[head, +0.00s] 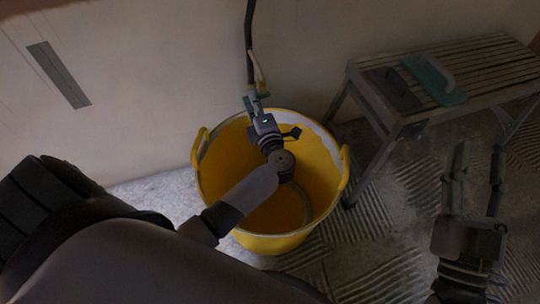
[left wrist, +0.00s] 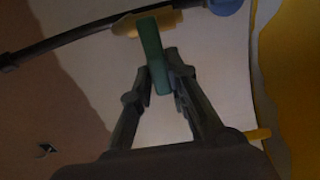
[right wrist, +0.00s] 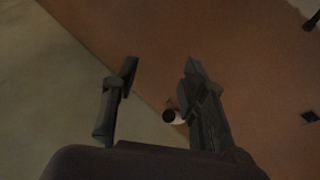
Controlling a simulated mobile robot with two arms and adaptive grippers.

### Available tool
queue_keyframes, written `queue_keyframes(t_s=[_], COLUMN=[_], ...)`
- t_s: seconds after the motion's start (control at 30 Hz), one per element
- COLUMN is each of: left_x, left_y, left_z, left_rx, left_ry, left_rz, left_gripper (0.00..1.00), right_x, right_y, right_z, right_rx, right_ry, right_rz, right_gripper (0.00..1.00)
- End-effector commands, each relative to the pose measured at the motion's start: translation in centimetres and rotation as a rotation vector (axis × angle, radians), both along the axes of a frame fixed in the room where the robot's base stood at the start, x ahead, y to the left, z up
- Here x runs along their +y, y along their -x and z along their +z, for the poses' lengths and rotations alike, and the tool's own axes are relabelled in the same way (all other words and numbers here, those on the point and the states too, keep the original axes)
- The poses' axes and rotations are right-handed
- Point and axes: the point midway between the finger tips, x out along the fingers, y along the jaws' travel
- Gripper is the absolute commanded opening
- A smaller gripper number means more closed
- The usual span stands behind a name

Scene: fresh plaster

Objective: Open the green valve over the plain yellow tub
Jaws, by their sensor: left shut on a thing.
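In the left wrist view the green handle (left wrist: 153,50) stands between my fingertips, in front of the brass-yellow valve body (left wrist: 160,22). My left gripper (head: 257,108) is shut on the handle; in the head view its fingers partly hide it. My left arm crosses over the tub and covers part of its inside. My right gripper (head: 474,165) is open and empty, at the right over the floor; its parted fingers also show in the right wrist view (right wrist: 158,68).
A slatted bench (head: 480,62) stands at the back right, with a green-backed trowel (head: 436,82) and a dark grey float (head: 393,90) on it. The dark hose (head: 249,40) hangs down the wall. A grey strip (head: 59,75) is on the left wall. A blue part (left wrist: 226,5) shows beside the valve.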

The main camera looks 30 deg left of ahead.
Motion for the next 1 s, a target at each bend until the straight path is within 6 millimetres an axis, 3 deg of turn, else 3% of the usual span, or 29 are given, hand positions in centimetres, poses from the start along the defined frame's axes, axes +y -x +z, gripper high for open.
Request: queue_keyframes(t_s=[0.23, 0.37, 0.67, 1.0], left_x=[0.0, 0.0, -0.2, -0.3], left_y=[0.0, 0.0, -0.1, -0.2], left_z=[0.0, 0.2, 0.5, 0.8], left_rx=[0.001, 0.015, 0.071, 0.131], left_ry=[0.000, -0.010, -0.058, -0.109], left_rz=[0.000, 0.000, -0.001, -0.003], left_gripper=[0.00, 0.00, 0.00, 0.00], right_x=[0.0, -0.1, -0.7, -2.1], right_y=[0.0, -0.5, -1.3, 0.5], right_z=[0.0, -1.2, -7.1, -13.6], right_rx=[0.004, 0.080, 0.403, 0.751], right_ry=[0.001, 0.022, 0.108, 0.194], right_rz=[0.000, -0.005, -0.024, -0.045], right_gripper=[0.40, 0.40, 0.40, 0.40])
